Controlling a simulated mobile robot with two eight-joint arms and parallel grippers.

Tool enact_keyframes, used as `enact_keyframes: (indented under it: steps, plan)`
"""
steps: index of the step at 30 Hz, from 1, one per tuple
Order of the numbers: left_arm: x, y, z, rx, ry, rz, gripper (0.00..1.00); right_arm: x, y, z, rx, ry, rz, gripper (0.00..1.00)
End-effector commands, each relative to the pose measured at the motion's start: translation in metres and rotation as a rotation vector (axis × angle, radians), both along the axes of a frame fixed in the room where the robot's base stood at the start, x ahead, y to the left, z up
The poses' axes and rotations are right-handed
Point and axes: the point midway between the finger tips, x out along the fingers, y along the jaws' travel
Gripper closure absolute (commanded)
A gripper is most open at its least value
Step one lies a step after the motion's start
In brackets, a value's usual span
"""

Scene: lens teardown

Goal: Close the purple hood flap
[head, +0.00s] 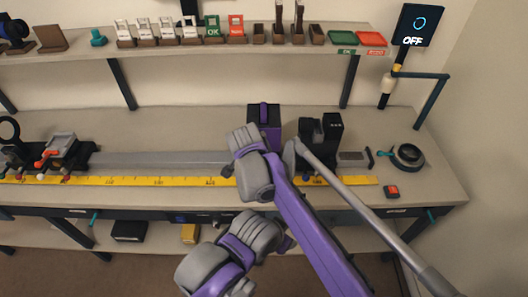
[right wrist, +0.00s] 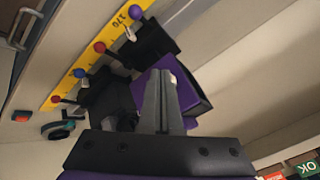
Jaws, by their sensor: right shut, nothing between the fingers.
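The purple hood (right wrist: 145,84) shows in the right wrist view, behind my fingers, as a purple boxy part with a dark panel on its right side. I cannot tell how far its flap stands open, because the fingers cover part of it. In the head view a purple and black boxy part (head: 264,112) stands at the back of the bench, behind my right arm. My right gripper (right wrist: 167,80) is shut and empty, its tips in front of the hood; whether they touch is unclear. In the head view its fingers cannot be made out. My left gripper is not in view.
A black carriage (head: 331,128) stands right of the purple part, by the yellow ruler (head: 150,181). A black ring (head: 408,156) and a red button (head: 391,191) are at the right. A shelf (head: 200,48) holding small parts runs above. A black mount (head: 68,152) stands left.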

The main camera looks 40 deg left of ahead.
Motion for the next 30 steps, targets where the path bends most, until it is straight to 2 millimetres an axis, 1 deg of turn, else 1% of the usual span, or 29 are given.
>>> enact_keyframes:
  steps: [3,12,25,30]
  plan:
    - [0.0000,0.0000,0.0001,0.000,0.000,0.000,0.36,-0.0021,0.0047,0.0001,0.000,0.000,0.007,1.00]
    - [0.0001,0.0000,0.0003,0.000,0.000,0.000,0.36,-0.0031,0.0097,0.0004,0.003,-0.001,0.014,1.00]
    - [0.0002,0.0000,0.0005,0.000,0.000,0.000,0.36,-0.0029,0.0108,0.0013,0.005,-0.003,0.016,1.00]
    - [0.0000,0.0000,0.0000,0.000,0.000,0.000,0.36,-0.0012,0.0068,0.0013,0.005,-0.002,0.014,1.00]
